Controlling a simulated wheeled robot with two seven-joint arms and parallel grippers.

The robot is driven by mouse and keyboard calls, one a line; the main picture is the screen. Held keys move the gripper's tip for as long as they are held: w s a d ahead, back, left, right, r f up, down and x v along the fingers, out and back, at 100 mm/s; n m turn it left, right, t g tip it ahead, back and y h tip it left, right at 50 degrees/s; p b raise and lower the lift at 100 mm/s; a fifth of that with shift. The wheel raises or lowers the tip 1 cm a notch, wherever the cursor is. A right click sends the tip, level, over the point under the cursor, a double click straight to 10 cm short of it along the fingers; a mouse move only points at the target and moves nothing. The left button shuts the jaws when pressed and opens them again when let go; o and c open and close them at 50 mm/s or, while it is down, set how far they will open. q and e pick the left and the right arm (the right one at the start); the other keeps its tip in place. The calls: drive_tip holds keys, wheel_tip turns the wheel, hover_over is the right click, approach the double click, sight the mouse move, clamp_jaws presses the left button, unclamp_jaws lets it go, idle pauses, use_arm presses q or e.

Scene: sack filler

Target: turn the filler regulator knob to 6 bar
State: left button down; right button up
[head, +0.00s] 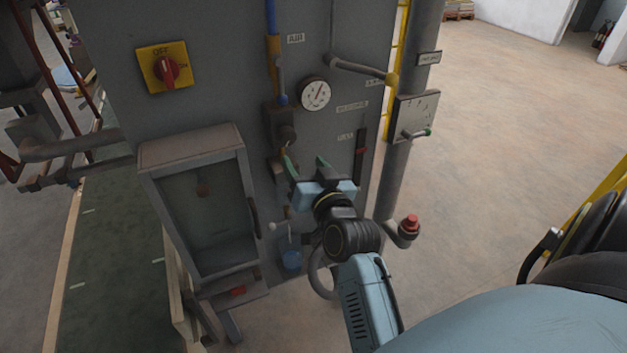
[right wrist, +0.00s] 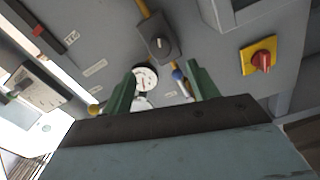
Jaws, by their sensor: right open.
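The regulator (head: 280,118) is a dark block with a round knob (head: 287,134) on the grey panel, below a blue and yellow air line. The knob (right wrist: 161,45) also shows in the right wrist view, beyond the fingertips. A round white pressure gauge (head: 315,94) sits up and right of the knob; its numbers are too small to read. My right gripper (head: 306,165) is open, with green fingers spread just below and right of the knob, apart from it and holding nothing. The fingers (right wrist: 161,84) show on both sides in the right wrist view. My left gripper is out of view.
A red rotary switch (head: 166,70) on a yellow plate is at the panel's upper left. A grey framed box (head: 195,200) sticks out at lower left. A grey post (head: 405,150) with a lever plate (head: 416,118) and a red button (head: 410,223) stands at right. Open floor lies beyond.

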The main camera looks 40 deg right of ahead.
drive_tip(key=shift+v, duration=2.05)
drive_tip(key=w+a+f+n+g+y+b, duration=0.1)
drive_tip(key=a+f+g+y+b, duration=0.15)
drive_tip(key=f, duration=0.75)
drive_tip(key=w+a+f+n+g+y+b, duration=0.15)
drive_tip(key=a+f, duration=0.25)
drive_tip(key=f, duration=0.6)
drive_tip(key=s+a+f+n+g+y+b, duration=0.1)
drive_tip(key=s+a+f+g+b, duration=0.2)
drive_tip(key=f, duration=0.9)
drive_tip(key=s+a+f+n+g+b, duration=0.15)
drive_tip(key=s+f, duration=0.35)
drive_tip(key=f, duration=0.6)
drive_tip(key=s+a+f+n+g+b, duration=0.1)
drive_tip(key=s+f+g, duration=0.1)
drive_tip(key=s+f, duration=0.75)
drive_tip(key=s+d+f+n+g+b, duration=0.1)
drive_tip(key=s+d+f+g+b, duration=0.1)
drive_tip(key=s+f, duration=0.7)
drive_tip(key=s+d+f+n+g+b, duration=0.1)
drive_tip(key=s+d+f+g, duration=0.3)
drive_tip(key=s+f, duration=0.5)
drive_tip(key=s+b, duration=0.1)
drive_tip(key=s, duration=0.4)
drive_tip(key=shift+s+d+n, duration=0.15)
drive_tip(key=shift+s+n, duration=0.05)
drive_tip(key=shift+n, duration=0.1)
